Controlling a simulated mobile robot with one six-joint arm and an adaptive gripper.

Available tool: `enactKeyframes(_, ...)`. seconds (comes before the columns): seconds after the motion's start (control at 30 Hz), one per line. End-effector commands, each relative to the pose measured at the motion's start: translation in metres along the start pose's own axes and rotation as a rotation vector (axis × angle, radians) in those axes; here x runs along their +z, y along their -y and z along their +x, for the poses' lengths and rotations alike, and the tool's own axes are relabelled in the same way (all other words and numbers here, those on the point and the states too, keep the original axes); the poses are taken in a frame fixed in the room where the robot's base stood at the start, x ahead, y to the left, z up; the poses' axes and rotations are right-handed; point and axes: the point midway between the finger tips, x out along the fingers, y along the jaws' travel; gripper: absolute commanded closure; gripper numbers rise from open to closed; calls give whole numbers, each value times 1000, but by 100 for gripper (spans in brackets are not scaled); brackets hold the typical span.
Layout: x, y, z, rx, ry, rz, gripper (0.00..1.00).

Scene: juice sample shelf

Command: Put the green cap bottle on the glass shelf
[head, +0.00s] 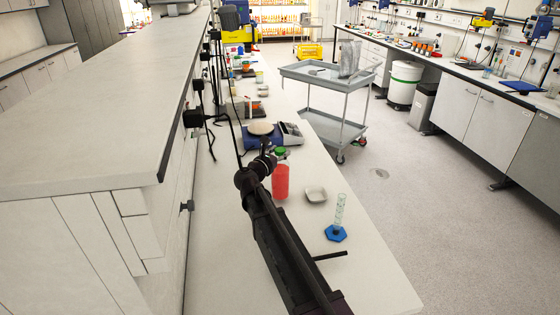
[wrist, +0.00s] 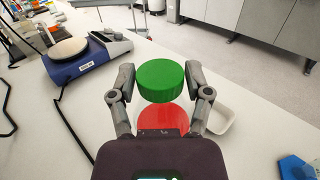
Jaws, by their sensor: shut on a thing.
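The green cap bottle (head: 280,180) has clear walls, red contents and a green cap. In the head view it is upright at the end of my arm, over the lab bench. My gripper (wrist: 160,92) shows in the wrist view with one finger on each side of the bottle (wrist: 160,80), shut on it just under the cap. In the head view my arm hides part of the gripper. I cannot tell whether the bottle's base touches the bench. The glass shelf cannot be made out for certain; lit shelves with bottles (head: 282,15) stand at the far back.
A blue hotplate with a round top (head: 262,130) is behind the bottle. A white dish (head: 316,194) and a cylinder on a blue base (head: 337,233) stand to its right. A grey cart (head: 335,75) stands beyond the bench. The floor at right is open.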

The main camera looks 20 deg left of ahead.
Motion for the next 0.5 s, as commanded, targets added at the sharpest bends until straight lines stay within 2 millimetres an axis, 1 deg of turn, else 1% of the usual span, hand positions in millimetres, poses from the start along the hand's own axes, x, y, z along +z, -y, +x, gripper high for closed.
enactKeyframes(0.03, -7, 0, 0, 0, 1, -1, 97)
enactKeyframes(0.2, -19, 0, 0, 0, 1, -1, 97)
enactKeyframes(0.5, -22, 0, 0, 0, 1, -1, 97)
